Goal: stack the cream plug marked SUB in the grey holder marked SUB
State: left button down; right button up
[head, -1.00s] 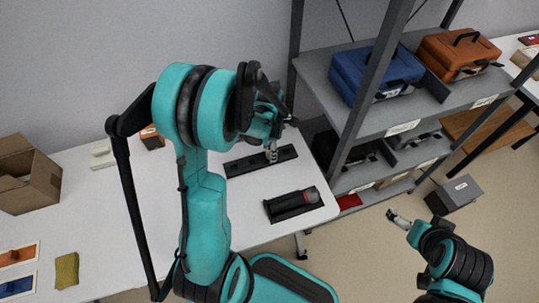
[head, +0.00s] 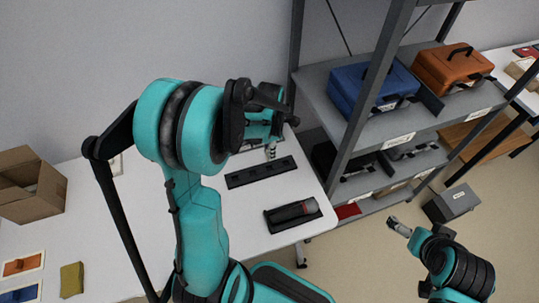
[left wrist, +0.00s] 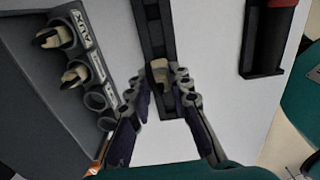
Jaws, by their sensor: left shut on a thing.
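My left gripper (head: 271,153) is over the far part of the white table, beside the dark rail in the head view. In the left wrist view its fingers (left wrist: 163,88) are closed around a small cream plug (left wrist: 160,70), with the rail behind it. A grey holder (left wrist: 98,72) stands at the left of that view. It has a row of round sockets and an AUX label; its other label is too small to read. Two cream plugs sit in its upper sockets. I cannot read SUB anywhere. My right gripper (head: 399,226) is at the right, over the floor, away from the table.
The dark slotted rail (head: 261,172) lies on the white table (head: 125,230). A black tray (head: 275,226) with a grey-and-red cylinder is near the right edge. A cardboard box (head: 32,190) is at the left. A metal shelf (head: 385,122) with cases stands right of the table.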

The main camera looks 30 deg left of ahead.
pick_arm(q)
jog(key=r, duration=0.2)
jog(key=r+p, duration=0.1)
jog(key=shift+w+a+r+m, duration=0.1)
jog(key=shift+a+r+m, duration=0.25)
jog(key=shift+m, duration=0.05)
jog(key=w+a+r+m+p, duration=0.2)
jog(key=a+m, duration=0.5)
jog(key=shift+m, duration=0.9)
jog(key=s+a+f+b, duration=0.1)
jog(key=a+f, duration=0.2)
jog(key=a, duration=0.1)
jog(key=s+a+f+b, duration=0.1)
jog(key=a+f+b, duration=0.1)
jog(key=a+f, duration=0.1)
jog(key=s+a+f+b, duration=0.1)
jog(key=a+f+b, duration=0.1)
jog(key=a+f, duration=0.2)
jog(key=shift+a, duration=0.45)
jog(key=shift+f, duration=0.3)
jog(key=shift+w, duration=0.1)
jog(key=shift+r, duration=0.1)
